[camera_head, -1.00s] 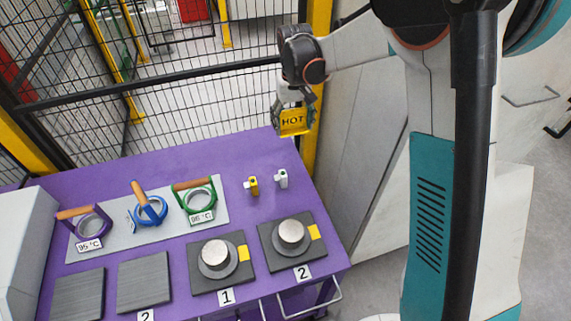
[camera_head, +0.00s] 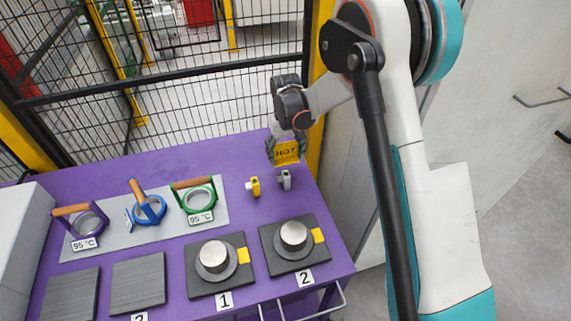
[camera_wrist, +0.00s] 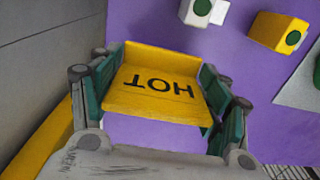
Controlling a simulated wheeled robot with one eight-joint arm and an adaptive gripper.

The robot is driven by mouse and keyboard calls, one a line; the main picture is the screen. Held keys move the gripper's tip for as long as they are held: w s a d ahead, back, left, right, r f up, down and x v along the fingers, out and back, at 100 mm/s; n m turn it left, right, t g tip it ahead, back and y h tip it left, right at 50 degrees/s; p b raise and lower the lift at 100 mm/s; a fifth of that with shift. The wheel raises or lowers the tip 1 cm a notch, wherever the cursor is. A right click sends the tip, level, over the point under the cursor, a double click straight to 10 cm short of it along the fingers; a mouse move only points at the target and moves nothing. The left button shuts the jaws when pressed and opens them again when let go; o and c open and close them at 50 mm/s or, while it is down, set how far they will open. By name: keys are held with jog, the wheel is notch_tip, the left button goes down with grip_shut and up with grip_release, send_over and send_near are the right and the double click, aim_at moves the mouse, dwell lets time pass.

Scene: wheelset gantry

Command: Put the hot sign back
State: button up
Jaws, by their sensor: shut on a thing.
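The yellow sign (camera_head: 287,152) reads HOT. My gripper (camera_head: 285,146) is shut on it and holds it over the far right part of the purple table. In the wrist view the sign (camera_wrist: 157,84) sits between the two green-padded fingers of my gripper (camera_wrist: 158,92), its lettering upside down. A small white-grey block (camera_head: 284,180) stands on the table just below the sign in the head view. A small yellow block (camera_head: 252,187) stands to its left. Both also show at the top of the wrist view, the white one (camera_wrist: 203,10) and the yellow one (camera_wrist: 278,32), each with a green dot.
The purple table (camera_head: 130,168) carries a grey plate (camera_head: 105,243) with purple, blue and green ringed tools. Two dark pads with metal cylinders (camera_head: 294,235) stand at the front right. Fence mesh (camera_head: 200,105) and a yellow post (camera_head: 319,90) stand behind the table.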

aim_at(285, 158)
jog(key=shift+f+b, duration=0.55)
jog(key=shift+f, duration=1.6)
jog(key=shift+f, duration=0.2)
jog(key=o, duration=1.2)
jog(key=shift+c, duration=0.2)
jog(key=shift+r, duration=0.15)
